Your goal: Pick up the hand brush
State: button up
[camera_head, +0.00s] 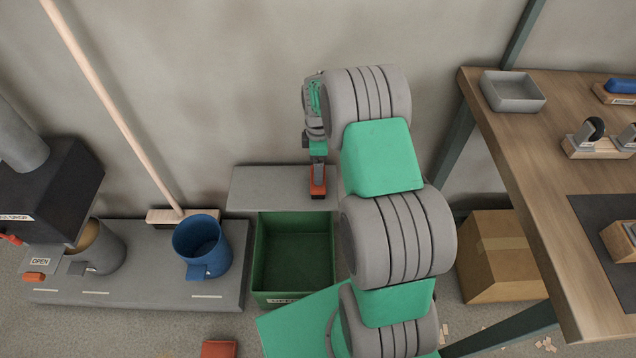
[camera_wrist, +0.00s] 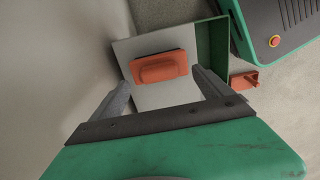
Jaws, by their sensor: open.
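The hand brush (camera_head: 318,184) shows in the head view as a small orange-red piece at the right part of a grey ledge, just below my gripper (camera_head: 318,160). In the wrist view the orange brush (camera_wrist: 160,68) lies on a pale grey surface, with a raised block along its top. My gripper (camera_wrist: 163,84) is open, its two grey fingers spread to either side of the brush's near side. The fingers look empty, and I cannot tell how high they are above the brush.
The grey ledge (camera_head: 265,190) runs along the wall behind an empty green bin (camera_head: 293,250). A blue bucket (camera_head: 205,252) and a broom (camera_head: 120,115) stand to the left. A cardboard box (camera_head: 500,265) and wooden workbench (camera_head: 530,180) are right. A red object (camera_head: 218,348) lies on the floor.

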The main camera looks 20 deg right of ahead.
notch_tip(320, 180, down, 4)
jog(key=shift+w+f+b, duration=0.1)
jog(key=shift+f+b, duration=0.05)
jog(key=shift+b, duration=0.15)
jog(key=shift+c, duration=0.6)
jog(key=c, duration=1.6)
jog(key=r, duration=0.3)
jog(key=r+p, duration=0.1)
jog(key=shift+s+a+r, duration=0.1)
jog(key=shift+s+r, duration=0.2)
jog(key=shift+c, duration=0.2)
jog(key=s+a+r+p, duration=0.2)
jog(key=s+a+r, duration=0.3)
jog(key=s+r, duration=0.3)
jog(key=s, duration=0.4)
jog(key=shift+s+r, duration=0.2)
jog(key=shift+r, duration=0.05)
